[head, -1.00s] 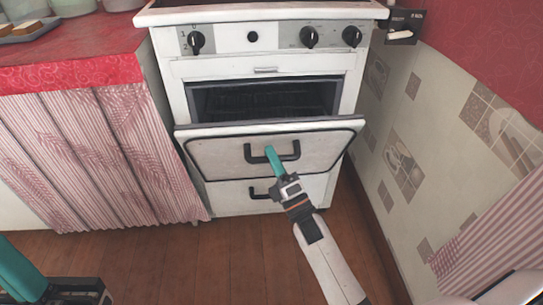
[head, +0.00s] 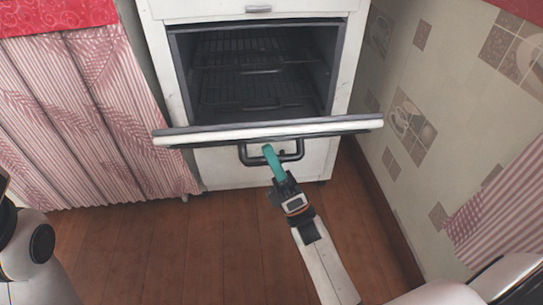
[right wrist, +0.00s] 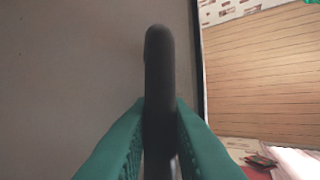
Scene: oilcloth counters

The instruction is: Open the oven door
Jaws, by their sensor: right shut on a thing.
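The white oven (head: 348,60) stands ahead of me, its dark cavity (head: 255,75) with wire racks exposed. Its door (head: 340,127) is tipped down and out, and I see mostly its upper edge. My right gripper (head: 270,152) is shut on the dark door handle (head: 296,155) below that edge. In the right wrist view the dark handle bar (right wrist: 159,75) runs between the two teal fingers (right wrist: 160,135), beside the door's pale outer face (right wrist: 75,75). My left gripper is out of view; only part of my left arm shows at the lower left.
A red-topped counter (head: 60,14) with a striped pink curtain (head: 90,110) stands left of the oven. A tiled wall (head: 440,130) is close on the right. The wooden floor (head: 170,245) in front is clear.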

